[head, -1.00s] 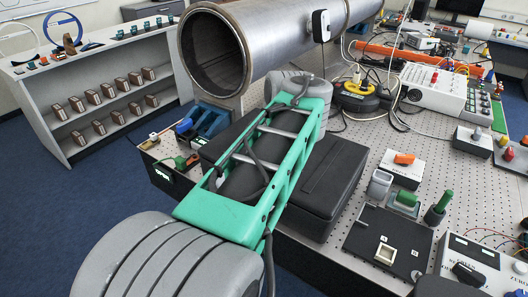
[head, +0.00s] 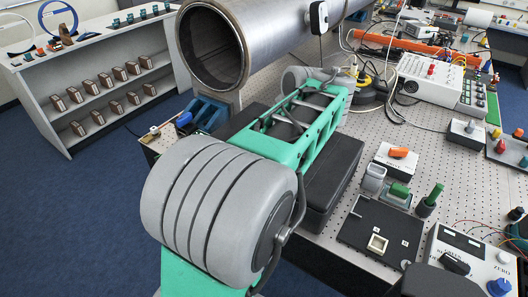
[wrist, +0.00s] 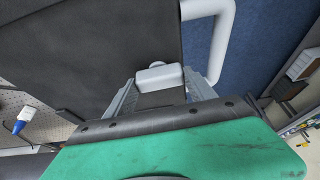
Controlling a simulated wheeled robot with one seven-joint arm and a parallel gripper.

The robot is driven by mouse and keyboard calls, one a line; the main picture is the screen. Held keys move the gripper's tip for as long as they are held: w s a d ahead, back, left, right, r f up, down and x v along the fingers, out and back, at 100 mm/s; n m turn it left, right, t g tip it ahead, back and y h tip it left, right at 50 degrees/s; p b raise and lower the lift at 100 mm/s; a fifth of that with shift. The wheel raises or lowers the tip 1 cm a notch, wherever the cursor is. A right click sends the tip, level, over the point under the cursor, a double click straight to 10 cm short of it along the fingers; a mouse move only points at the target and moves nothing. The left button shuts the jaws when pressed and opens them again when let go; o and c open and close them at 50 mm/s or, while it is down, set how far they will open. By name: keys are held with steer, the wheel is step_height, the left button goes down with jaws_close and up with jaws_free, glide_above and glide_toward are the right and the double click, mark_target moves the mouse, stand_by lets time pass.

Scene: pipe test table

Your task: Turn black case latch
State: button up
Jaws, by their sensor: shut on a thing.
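The black case (head: 334,168) lies on the perforated table, partly hidden under my green arm. In the wrist view its dark face (wrist: 95,45) fills the upper left. My gripper (wrist: 165,88) reaches toward the edge of that face, with one grey finger on each side of a small pale grey latch (wrist: 157,76). The fingers are shut on the latch. A thick pale grey handle (wrist: 224,35) bends out from the case to the right of the latch. In the head view my gripper and the latch are hidden behind my arm.
A large metal pipe (head: 212,50) stands behind the case. A black panel with a pale square (head: 378,243) and an orange-switch box (head: 399,153) are to its right. Blue floor (wrist: 262,40) lies beyond the case edge in the wrist view.

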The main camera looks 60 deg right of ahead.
steer(key=o, duration=1.4)
steer(key=p+v, duration=0.2)
steer(key=v, duration=0.6)
steer(key=shift+f, duration=0.1)
